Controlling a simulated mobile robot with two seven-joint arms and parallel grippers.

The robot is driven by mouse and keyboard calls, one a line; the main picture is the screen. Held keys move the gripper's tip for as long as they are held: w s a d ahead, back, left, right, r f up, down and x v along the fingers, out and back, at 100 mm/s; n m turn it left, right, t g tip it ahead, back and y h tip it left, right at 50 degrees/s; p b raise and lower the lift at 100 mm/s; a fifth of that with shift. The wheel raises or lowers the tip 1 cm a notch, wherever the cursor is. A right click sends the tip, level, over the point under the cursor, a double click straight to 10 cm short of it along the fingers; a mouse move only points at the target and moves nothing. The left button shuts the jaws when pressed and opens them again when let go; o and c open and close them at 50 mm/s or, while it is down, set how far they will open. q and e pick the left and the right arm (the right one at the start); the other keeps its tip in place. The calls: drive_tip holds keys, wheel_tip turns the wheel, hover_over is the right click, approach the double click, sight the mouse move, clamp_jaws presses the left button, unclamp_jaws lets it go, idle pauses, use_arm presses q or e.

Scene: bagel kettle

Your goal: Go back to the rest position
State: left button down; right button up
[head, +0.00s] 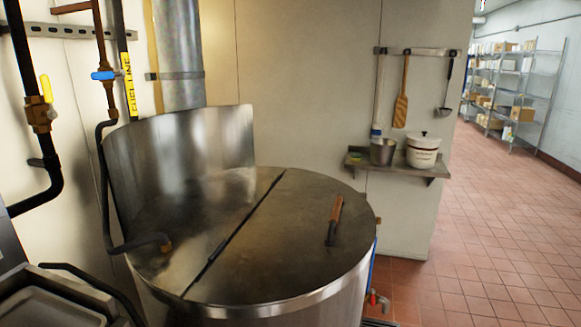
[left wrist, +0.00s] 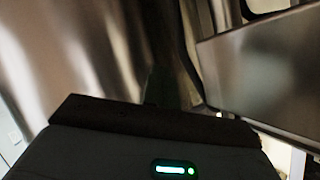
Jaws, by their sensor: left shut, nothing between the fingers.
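The large round steel kettle (head: 245,262) fills the middle of the head view. Its lid (head: 300,225) lies flat and closed, with a wooden-grip handle (head: 335,218) on the right half. My left gripper (left wrist: 168,90) shows only in the left wrist view, dark and dim. It is shut, and I see nothing held in it. It is close to shiny metal surfaces; I cannot tell whether it touches them. Neither gripper shows in the head view, and my right gripper is in no view.
A wall shelf (head: 398,167) holds a steel pot (head: 382,151) and a white bucket (head: 423,151). A wooden paddle (head: 401,95) and a ladle (head: 446,92) hang above. Pipes (head: 40,110) run down the left wall. The tiled floor (head: 495,225) at right is clear.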

use_arm(q)
drive_tip(key=s+d+f+g+h, duration=0.1)
drive_tip(key=s+d+f, duration=0.2)
drive_tip(key=s, duration=0.7)
drive_tip(key=s+d+f+n+g+h+p, duration=0.1)
drive_tip(key=s+f, duration=0.4)
drive_tip(key=s, duration=0.6)
drive_tip(key=s+d+f+g+h, duration=0.2)
drive_tip(key=s+d, duration=0.3)
drive_tip(key=s, duration=0.6)
drive_tip(key=shift+d+f+n+h, duration=0.3)
drive_tip(key=shift+f+h, duration=0.1)
drive_tip(key=shift+f, duration=0.5)
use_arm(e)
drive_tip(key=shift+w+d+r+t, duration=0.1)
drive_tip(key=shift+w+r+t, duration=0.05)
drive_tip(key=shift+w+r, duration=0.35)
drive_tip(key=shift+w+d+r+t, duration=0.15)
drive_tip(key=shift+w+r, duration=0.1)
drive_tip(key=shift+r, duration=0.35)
use_arm(q)
drive_tip(key=shift+d, duration=0.1)
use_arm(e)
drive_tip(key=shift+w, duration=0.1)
